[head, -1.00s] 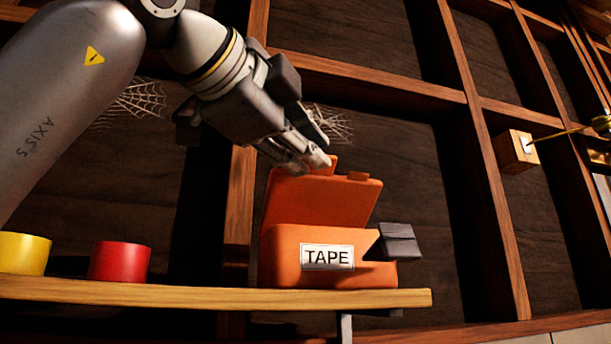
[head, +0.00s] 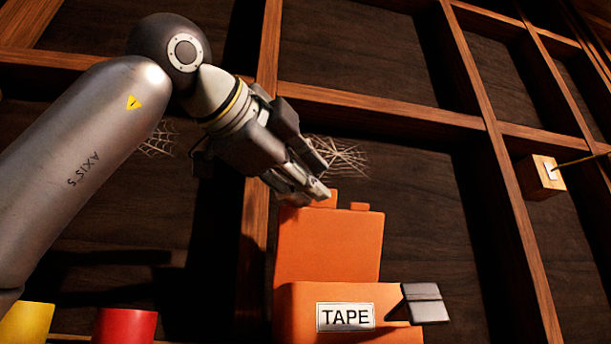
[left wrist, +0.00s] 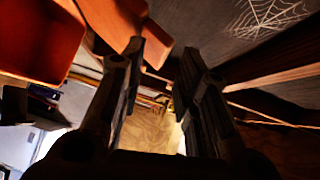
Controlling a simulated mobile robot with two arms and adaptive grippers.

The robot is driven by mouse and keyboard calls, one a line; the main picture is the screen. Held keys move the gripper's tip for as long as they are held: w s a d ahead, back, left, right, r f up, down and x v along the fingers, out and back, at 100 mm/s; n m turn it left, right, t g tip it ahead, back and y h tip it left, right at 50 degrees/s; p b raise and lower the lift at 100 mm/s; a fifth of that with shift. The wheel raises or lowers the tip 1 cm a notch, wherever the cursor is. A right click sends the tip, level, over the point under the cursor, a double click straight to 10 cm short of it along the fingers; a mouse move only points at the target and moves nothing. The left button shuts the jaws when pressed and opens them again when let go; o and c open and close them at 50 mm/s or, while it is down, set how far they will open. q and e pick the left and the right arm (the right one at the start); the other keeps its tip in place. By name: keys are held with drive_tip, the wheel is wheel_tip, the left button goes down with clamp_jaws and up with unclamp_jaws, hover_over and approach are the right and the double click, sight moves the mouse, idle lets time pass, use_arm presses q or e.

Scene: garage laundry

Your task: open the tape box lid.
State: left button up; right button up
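The orange tape box (head: 300,315) stands low in the head view with a white "TAPE" label on its front. Its lid (head: 330,245) stands up, nearly upright, at the back of the box, with small tabs on its top edge. My left gripper (head: 322,194) is at the lid's top left edge; I cannot tell if it touches. In the left wrist view its two fingers (left wrist: 160,65) are apart with nothing held between them. Orange box parts (left wrist: 40,40) show on the left there, beside the left finger. My right gripper is not in view.
A grey block (head: 425,302) sticks out at the box's right side. A yellow roll (head: 27,322) and a red roll (head: 125,325) stand left of the box. Wooden wall framing (head: 400,113) runs behind. Cobwebs (head: 340,155) hang near the gripper.

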use_arm(q)
drive_tip(key=v, duration=1.1)
drive_tip(key=shift+s+a, duration=0.2)
drive_tip(key=shift+s, duration=0.15)
